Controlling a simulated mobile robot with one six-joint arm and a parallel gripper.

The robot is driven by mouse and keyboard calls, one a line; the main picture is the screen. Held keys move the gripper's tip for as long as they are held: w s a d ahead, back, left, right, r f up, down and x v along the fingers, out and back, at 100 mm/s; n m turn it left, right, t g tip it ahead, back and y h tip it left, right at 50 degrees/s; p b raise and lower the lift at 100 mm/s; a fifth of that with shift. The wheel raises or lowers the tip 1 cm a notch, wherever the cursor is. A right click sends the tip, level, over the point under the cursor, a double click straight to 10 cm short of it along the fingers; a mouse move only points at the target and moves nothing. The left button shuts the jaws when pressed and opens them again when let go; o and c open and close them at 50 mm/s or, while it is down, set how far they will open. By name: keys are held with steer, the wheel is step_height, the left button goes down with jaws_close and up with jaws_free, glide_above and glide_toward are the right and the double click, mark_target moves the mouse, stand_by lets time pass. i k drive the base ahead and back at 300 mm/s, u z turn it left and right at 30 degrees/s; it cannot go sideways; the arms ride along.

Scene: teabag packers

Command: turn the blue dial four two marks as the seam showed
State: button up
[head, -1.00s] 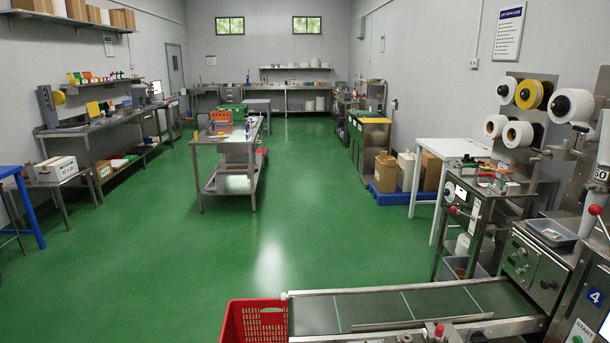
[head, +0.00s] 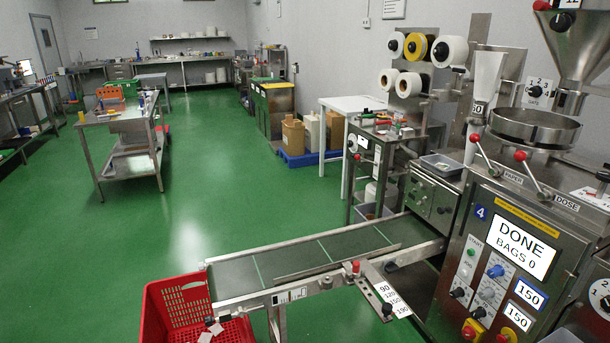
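The machine with the blue 4 plate (head: 481,213) stands at the right. Its front panel has a blue dial (head: 495,271), small in view; I cannot read which mark it points to. Beside it is a screen (head: 523,243) reading DONE, BAGS 0. Two smaller displays below, the upper display (head: 530,294) and the lower display (head: 518,317), both read 150. The green START button (head: 470,252) is left of the dial. My gripper is not in view. No bag seam can be made out.
A conveyor (head: 330,255) reaches left from the machine, with a red basket (head: 165,325) holding pale pieces at its end. Two red-knobbed levers stand above the panel. A steel table (head: 120,118) stands further back. The green floor between is clear.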

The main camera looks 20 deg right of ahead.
mark_target(498, 269)
steer(key=u, duration=1.2)
steer(key=k, duration=0.1)
steer(key=z, duration=2.95)
steer(key=i, duration=0.6)
steer(key=z, duration=0.1)
steer(key=k, duration=0.6)
steer(key=u, duration=0.05)
